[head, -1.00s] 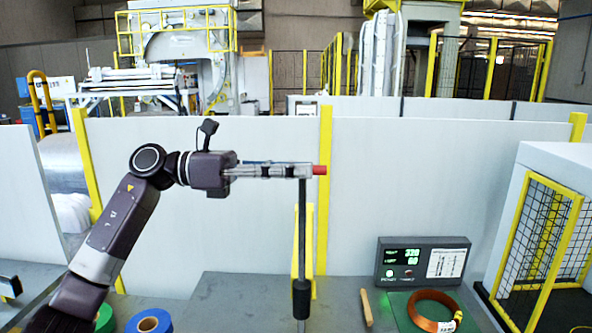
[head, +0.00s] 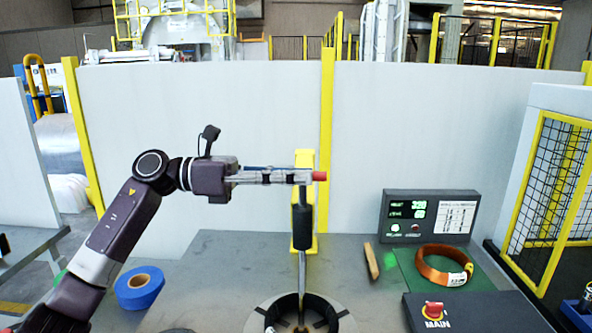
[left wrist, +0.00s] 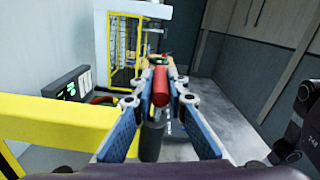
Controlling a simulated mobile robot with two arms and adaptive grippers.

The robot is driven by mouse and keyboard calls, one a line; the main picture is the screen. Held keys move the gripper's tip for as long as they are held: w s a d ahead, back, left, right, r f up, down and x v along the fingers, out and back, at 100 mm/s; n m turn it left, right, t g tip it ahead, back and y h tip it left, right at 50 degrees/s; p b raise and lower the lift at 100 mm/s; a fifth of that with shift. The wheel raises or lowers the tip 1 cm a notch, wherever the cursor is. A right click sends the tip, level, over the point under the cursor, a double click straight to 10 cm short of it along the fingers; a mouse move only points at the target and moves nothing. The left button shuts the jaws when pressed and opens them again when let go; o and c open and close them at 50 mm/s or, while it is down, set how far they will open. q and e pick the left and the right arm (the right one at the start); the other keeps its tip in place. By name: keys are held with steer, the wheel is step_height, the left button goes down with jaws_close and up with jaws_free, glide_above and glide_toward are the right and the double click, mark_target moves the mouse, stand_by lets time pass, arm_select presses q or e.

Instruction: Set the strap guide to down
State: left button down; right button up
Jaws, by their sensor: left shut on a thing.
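My left gripper (head: 305,177) comes in from the left and is shut on the red-tipped handle (head: 319,176) of the strap guide. In the left wrist view the red handle (left wrist: 160,86) sits between my two fingers. Below the grip, the guide's thin upright rod meets a dark cylinder (head: 303,228); only a short length of rod shows above it. The dark cylinder (left wrist: 152,142) also shows under the fingers in the left wrist view. My right gripper is out of view.
A round black ring fixture (head: 256,318) lies below the rod. A yellow post (head: 303,165) stands behind it. On the right are a control display (head: 428,217), copper coil (head: 427,272), wooden stick (head: 371,262) and red main button (head: 434,308). A blue roll (head: 130,297) lies left.

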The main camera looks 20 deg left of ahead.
mark_target(294, 207)
arm_select(q)
step_height(294, 207, down, 4)
steer(key=shift+r+b, duration=0.15)
steer(key=shift+b, duration=0.75)
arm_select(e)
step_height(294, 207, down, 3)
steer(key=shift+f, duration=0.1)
arm_select(q)
steer(key=shift+f, duration=0.2)
steer(key=c, duration=1.9)
jaws_free()
steer(key=shift+c, duration=0.2)
steer(key=shift+r, duration=0.15)
steer(key=shift+a, duration=0.15)
steer(key=v, duration=1.1)
steer(key=shift+a, duration=0.35)
steer(key=shift+s, duration=0.15)
